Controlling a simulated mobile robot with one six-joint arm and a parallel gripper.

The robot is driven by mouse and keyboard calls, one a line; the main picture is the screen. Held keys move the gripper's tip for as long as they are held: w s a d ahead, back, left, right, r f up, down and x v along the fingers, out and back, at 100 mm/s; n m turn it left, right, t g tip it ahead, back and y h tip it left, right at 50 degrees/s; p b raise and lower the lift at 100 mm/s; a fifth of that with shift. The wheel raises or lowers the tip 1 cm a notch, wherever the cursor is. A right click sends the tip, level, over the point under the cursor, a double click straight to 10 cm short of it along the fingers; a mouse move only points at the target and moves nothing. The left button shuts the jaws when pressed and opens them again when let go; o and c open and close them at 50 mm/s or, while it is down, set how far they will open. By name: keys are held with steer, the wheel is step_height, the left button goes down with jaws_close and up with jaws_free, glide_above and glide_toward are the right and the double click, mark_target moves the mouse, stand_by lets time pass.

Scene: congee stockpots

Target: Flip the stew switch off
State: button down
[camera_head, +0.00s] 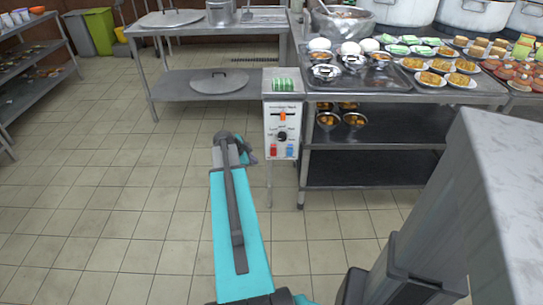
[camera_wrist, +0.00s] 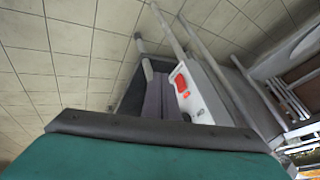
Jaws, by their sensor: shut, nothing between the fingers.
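A white control panel (camera_head: 282,131) stands upright on a post beside the steel table. My gripper (camera_head: 246,155) is shut and empty, a little left of the panel. In the wrist view, the panel (camera_wrist: 205,100) is tilted just right of my gripper (camera_wrist: 147,70), with a red control (camera_wrist: 181,80) facing it. Contact cannot be told.
A steel table (camera_head: 400,95) with bowls, plates and large pots stands right of the panel. Another steel table (camera_head: 190,30) with a lid on its lower shelf (camera_head: 175,90) stands behind. Tiled floor (camera_head: 110,170) is clear to the left.

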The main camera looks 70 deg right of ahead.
steer(key=shift+m, duration=0.9)
steer(key=s+d+r, duration=0.2)
steer(key=s+d, duration=0.1)
steer(key=shift+d+r, duration=0.15)
steer(key=shift+d, duration=0.1)
glide_toward(272, 152)
steer(key=shift+s+d+f, duration=0.4)
steer(key=shift+d+f, duration=0.05)
steer(key=shift+f, duration=0.45)
steer(key=shift+s+d+f, duration=0.4)
steer(key=shift+d+f, duration=0.1)
steer(key=shift+f, duration=0.4)
steer(key=shift+s+d+f, duration=0.4)
steer(key=shift+d+f, duration=0.05)
steer(key=shift+f, duration=0.45)
steer(key=shift+s+d, duration=0.1)
